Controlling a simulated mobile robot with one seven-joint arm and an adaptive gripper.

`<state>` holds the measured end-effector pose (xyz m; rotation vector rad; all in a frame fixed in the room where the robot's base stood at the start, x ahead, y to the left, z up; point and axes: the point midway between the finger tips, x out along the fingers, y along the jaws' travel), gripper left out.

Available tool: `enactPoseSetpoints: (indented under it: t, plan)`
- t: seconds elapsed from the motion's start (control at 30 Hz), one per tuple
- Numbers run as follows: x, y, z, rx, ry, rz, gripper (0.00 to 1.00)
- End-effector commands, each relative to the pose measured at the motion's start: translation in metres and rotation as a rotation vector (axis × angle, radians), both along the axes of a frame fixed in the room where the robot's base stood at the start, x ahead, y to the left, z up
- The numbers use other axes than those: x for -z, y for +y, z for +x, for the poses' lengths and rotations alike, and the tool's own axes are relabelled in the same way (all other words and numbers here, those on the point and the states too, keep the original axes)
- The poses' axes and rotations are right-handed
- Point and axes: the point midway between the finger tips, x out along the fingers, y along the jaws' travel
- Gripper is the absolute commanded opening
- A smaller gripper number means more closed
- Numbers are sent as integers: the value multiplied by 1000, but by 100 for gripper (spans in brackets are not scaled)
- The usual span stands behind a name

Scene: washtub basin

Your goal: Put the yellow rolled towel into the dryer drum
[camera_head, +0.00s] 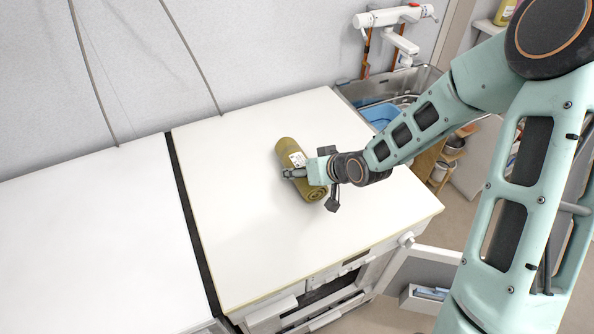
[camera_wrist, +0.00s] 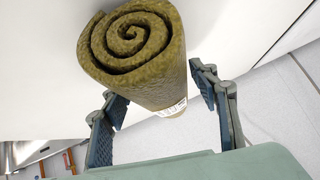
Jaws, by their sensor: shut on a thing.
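The yellow rolled towel (camera_head: 290,150) is an olive-yellow roll with a white label. It lies on or just above the white top of the right-hand appliance; I cannot tell whether it touches. My gripper (camera_head: 291,173) reaches across it from the right and is shut on it. In the wrist view, the towel (camera_wrist: 140,50) shows its spiral end, with a finger of my gripper (camera_wrist: 160,95) on each side. The appliance front (camera_head: 352,262) has a knob, and an opening shows below its top edge. The dryer drum itself is not clearly visible.
The white worktop (camera_head: 240,230) around the towel is clear. An open door (camera_head: 425,262) stands out at the front right. A metal sink (camera_head: 425,78) with a blue item lies behind on the right, under a white tap (camera_head: 395,17). Another white top (camera_head: 90,240) is left.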

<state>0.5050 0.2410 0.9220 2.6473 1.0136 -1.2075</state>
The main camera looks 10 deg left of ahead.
Motion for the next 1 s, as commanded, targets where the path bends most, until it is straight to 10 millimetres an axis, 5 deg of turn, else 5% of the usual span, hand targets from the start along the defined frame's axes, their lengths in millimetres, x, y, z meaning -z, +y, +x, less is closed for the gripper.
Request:
enactPoseSetpoints:
  t: [0.47,0.5,0.63,1.0]
  plan:
    - [10,-3,-3,-1,-1,1,22]
    - [10,-4,-3,-1,0,0,56]
    - [9,-4,-3,-1,0,0,70]
    - [6,-4,-3,-1,-1,1,72]
